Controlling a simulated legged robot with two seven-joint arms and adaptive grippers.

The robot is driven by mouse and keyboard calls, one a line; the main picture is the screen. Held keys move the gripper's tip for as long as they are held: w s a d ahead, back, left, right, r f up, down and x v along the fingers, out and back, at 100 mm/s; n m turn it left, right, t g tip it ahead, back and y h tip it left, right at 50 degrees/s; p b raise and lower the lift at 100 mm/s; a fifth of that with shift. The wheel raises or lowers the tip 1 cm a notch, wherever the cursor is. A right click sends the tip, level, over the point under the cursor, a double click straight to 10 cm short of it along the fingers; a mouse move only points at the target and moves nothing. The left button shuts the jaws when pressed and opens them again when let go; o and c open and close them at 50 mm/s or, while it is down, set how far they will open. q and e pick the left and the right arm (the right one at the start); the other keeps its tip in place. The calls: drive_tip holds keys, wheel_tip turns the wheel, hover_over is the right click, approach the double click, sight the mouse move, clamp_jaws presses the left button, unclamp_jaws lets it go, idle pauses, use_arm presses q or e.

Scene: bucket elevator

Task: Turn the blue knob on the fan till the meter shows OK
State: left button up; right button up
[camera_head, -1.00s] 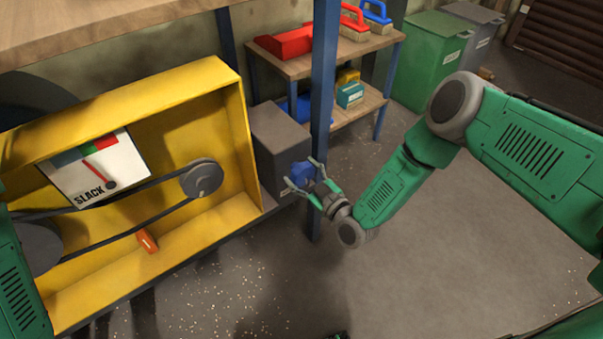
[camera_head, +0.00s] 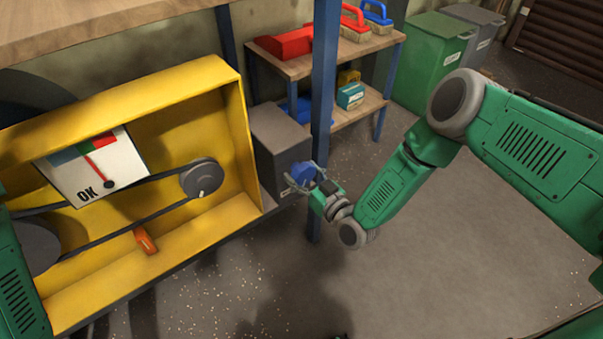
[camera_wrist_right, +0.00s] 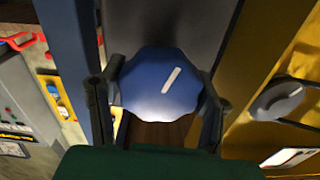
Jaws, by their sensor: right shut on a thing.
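The blue knob (camera_head: 302,172) sits on the side of a grey box (camera_head: 278,138) at the right of the yellow housing (camera_head: 215,85). My right gripper (camera_head: 308,180) is shut on the knob. In the right wrist view the blue knob (camera_wrist_right: 163,83) fills the space between the two fingers, and its white mark is tilted. My left gripper is not in view; only a green part of my left arm shows at the left edge.
A blue post (camera_head: 322,90) stands close behind my right gripper. Shelves (camera_head: 350,118) with red and blue tools are behind it. A green bin (camera_head: 428,62) stands at the back. Inside the housing are a belt, pulleys and an orange piece (camera_head: 146,241). The floor at right is clear.

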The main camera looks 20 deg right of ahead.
drive_tip(key=shift+s+f, duration=0.1)
drive_tip(key=shift+f, duration=0.05)
drive_tip(key=o, duration=1.2)
drive_tip(key=shift+c, duration=0.2)
drive_tip(key=v, duration=1.2)
idle(0.4)
